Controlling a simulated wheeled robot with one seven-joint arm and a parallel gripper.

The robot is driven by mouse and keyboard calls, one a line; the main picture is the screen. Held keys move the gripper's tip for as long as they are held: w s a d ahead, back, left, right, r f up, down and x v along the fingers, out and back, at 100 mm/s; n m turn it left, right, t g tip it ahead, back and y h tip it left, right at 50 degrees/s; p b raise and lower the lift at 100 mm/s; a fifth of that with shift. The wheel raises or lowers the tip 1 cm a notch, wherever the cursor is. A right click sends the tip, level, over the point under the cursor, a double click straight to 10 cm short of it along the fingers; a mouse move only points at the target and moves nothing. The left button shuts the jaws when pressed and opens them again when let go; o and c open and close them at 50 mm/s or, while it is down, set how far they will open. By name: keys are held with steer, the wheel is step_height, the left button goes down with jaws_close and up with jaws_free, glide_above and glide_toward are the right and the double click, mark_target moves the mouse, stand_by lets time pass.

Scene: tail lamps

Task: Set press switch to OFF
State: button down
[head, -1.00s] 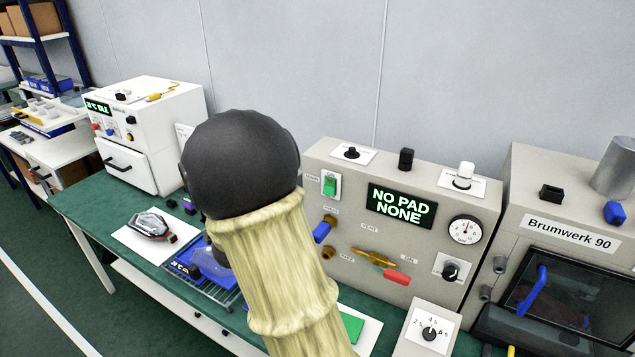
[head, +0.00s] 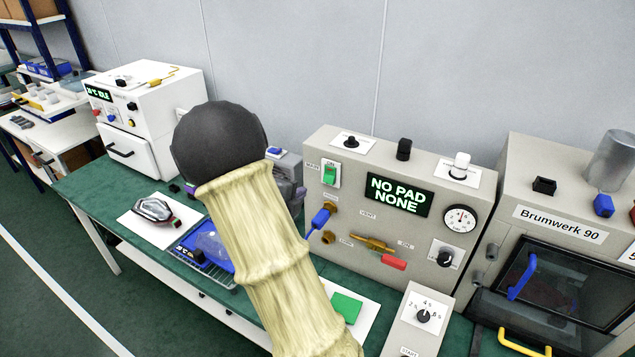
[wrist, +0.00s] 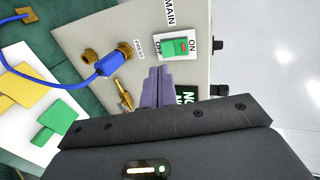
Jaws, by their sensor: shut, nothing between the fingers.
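The press is a beige box with a dark display (head: 398,195) reading "NO PAD NONE". Its mains switch (head: 330,175) is a green rocker on a white plate at the upper left of the front panel. In the wrist view the switch (wrist: 174,47) has ON and OFF labels at its two ends and a small red mark; I cannot tell surely which way it is tilted. My gripper (wrist: 160,72) is shut and empty, its purple-grey fingers pointing at the panel just below the switch in that view. In the head view my arm partly hides the gripper.
A blue plug with a cable (head: 320,218) and a brass valve with a red handle (head: 393,263) are on the panel near the switch. The Brumwerk 90 oven (head: 562,230) stands at the right. A white box (head: 150,120) stands at the left.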

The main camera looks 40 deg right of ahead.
steer(key=p, duration=0.4)
glide_toward(323, 182)
steer(key=x, duration=0.5)
steer(key=shift+d+r, duration=0.15)
steer(key=shift+p+x, duration=0.55)
steer(key=shift+x, duration=0.35)
